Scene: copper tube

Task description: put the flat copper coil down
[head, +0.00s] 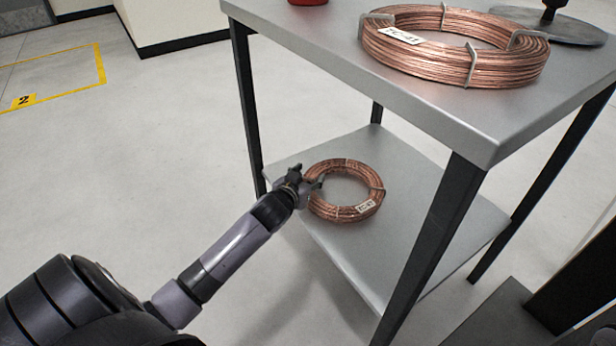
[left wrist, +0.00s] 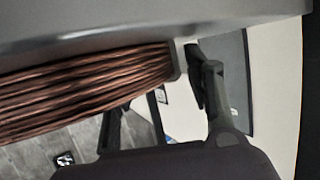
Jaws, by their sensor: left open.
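A smaller copper coil (head: 372,192) with a white tag lies flat on the lower shelf (head: 440,210) of a metal table. My left gripper (head: 309,178) is at the coil's left edge, with its jaws open. In the left wrist view the coil (left wrist: 75,95) fills the left side against the grey shelf surface (left wrist: 230,14). The open fingers (left wrist: 160,100) show there beside the coil's edge; I cannot tell whether they touch it. My right gripper is not in view.
A larger tagged copper coil (head: 450,52) with metal clips lies on the table top (head: 330,38). A round dark plate (head: 560,28) and a red object (head: 307,2) are also up there. Dark table legs (head: 425,250) frame the shelf. The floor at left is clear.

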